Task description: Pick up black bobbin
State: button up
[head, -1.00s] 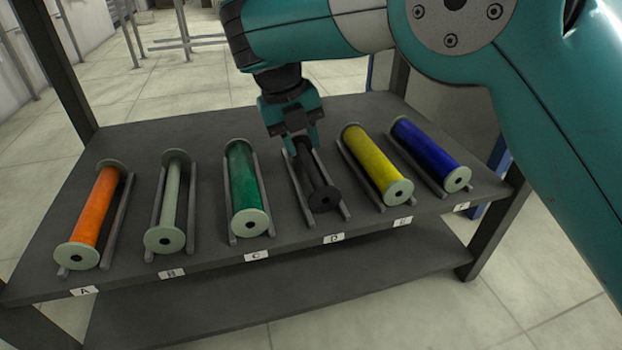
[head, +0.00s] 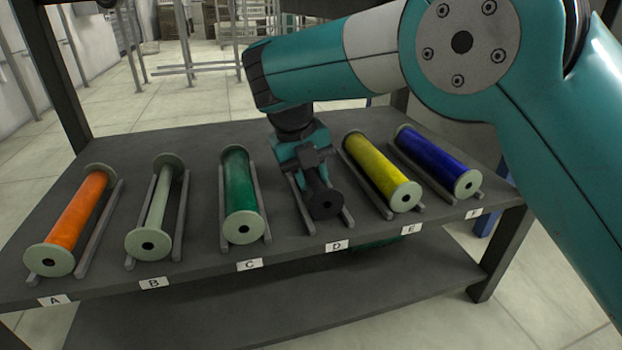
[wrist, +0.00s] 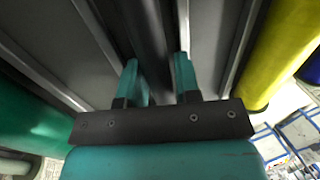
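The black bobbin (head: 325,204) lies in its cradle at label D, between the green and yellow bobbins. In the head view its front flange shows, and my gripper hides much of its rear. My gripper (head: 308,170) points down over the bobbin's core. In the wrist view, the two teal fingers of my gripper (wrist: 158,75) stand apart, one on each side of the dark core of the black bobbin (wrist: 147,35). They look open; I see no clear contact with the core.
The green bobbin (head: 240,195) lies to the left and the yellow bobbin (head: 380,170) close to the right. Orange (head: 78,215), pale grey-green (head: 159,205) and blue (head: 432,158) bobbins lie in other cradles on the dark shelf (head: 205,268). A lower shelf (head: 280,310) is below.

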aim_at(311, 170)
grip_shut()
notch_tip(311, 170, up, 10)
jog(key=p, duration=0.7)
jog(key=shift+p, duration=0.35)
